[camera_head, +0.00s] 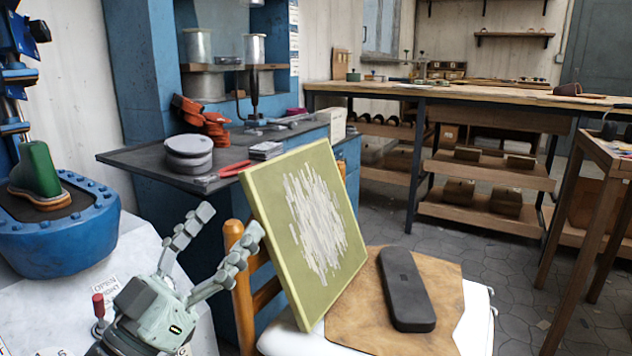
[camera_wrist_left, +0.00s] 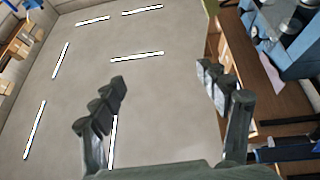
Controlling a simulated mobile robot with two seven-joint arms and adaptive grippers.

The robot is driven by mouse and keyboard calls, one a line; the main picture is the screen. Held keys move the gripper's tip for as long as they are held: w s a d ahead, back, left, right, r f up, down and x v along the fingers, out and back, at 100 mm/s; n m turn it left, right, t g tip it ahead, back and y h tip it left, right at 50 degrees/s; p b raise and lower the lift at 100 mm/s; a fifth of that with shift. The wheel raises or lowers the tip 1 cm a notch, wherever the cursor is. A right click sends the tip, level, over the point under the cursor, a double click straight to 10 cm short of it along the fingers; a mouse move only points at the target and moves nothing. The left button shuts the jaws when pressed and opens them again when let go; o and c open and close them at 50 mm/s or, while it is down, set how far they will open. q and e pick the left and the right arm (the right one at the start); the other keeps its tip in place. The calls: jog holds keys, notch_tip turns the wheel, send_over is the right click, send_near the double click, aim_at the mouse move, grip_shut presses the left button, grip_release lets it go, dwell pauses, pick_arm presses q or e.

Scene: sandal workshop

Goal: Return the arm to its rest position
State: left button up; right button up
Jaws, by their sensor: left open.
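My left gripper (camera_head: 229,222) is at the lower left of the head view, its two segmented fingers spread apart and pointing up. Nothing is between them. The gripper appears just left of a tilted green-yellow board (camera_head: 306,230) with pale streaks; I cannot tell the exact gap. My right gripper is in neither view.
A wooden chair post (camera_head: 233,233) is close to the gripper. A black case (camera_head: 406,290) lies on brown leather (camera_head: 370,320). A blue machine (camera_head: 60,235) stands at left. A dark shelf with grey round tins (camera_head: 189,152) is behind. Workbenches (camera_head: 480,96) stand farther back.

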pick_arm(q)
jog(key=s+d+f+n+g+y, duration=0.1)
jog(key=s+f+g+y, duration=0.2)
jog(key=f, duration=0.7)
jog(key=s+d+f+n+g+y, duration=0.1)
jog(key=s+f+n+g+y, duration=0.1)
jog(key=f+y, duration=0.4)
notch_tip(320, 180, down, 5)
jog(key=shift+s+d+r+g, duration=0.15)
jog(key=shift+s+d+g, duration=0.1)
jog(key=shift+s+g, duration=0.2)
